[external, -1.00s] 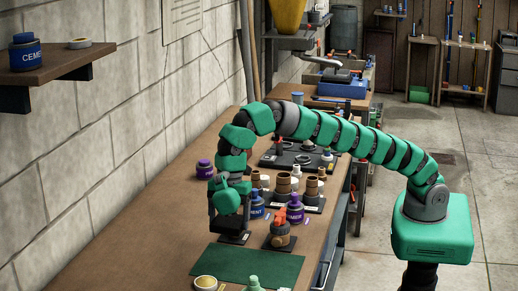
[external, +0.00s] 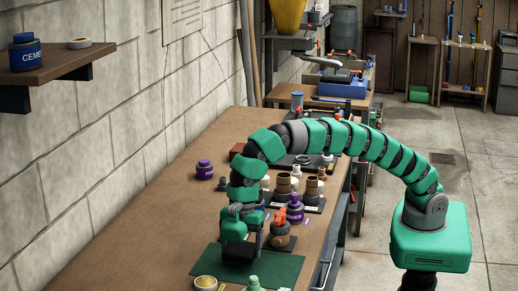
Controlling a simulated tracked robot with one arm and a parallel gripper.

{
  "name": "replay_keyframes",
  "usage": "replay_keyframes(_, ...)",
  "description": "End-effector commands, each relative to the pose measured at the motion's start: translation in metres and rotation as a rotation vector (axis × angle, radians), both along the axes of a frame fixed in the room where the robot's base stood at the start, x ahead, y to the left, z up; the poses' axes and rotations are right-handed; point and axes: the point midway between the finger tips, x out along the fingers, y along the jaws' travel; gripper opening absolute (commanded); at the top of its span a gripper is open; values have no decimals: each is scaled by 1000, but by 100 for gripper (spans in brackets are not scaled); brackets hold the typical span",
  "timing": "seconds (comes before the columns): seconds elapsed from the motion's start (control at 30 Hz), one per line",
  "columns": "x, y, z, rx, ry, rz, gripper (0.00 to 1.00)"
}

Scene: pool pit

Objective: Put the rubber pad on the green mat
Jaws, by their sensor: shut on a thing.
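The green mat (external: 275,268) lies flat near the front end of the wooden bench. My gripper (external: 239,242) points down over the mat's back left part. It is shut on the dark rubber pad (external: 238,252), which shows just below the fingers. I cannot tell whether the pad touches the mat or is slightly above it. The arm and gripper hide part of the mat's back edge.

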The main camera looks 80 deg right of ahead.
Motion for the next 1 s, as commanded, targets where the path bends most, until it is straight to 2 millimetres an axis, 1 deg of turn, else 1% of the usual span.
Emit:
replay_keyframes(0.03, -1, -1, -8, -3, 4, 1, 49)
replay_keyframes(0.1, -1, -1, -19, -4, 5, 1, 49)
replay_keyframes(0.2, 0, 0, -29, 0, 1, 0, 49)
replay_keyframes(0.57, 0, 0, -32, -1, 1, 0, 49)
replay_keyframes(0.6, 0, 0, -32, -1, 0, 0, 88)
replay_keyframes(0.63, 0, 0, -32, -1, 1, 0, 96)
replay_keyframes(0.67, 0, 0, -32, -1, 1, 0, 99)
replay_keyframes(0.9, 0, 0, -32, -1, 1, 0, 99)
replay_keyframes(1.0, 0, 0, -28, 0, 0, 0, 99)
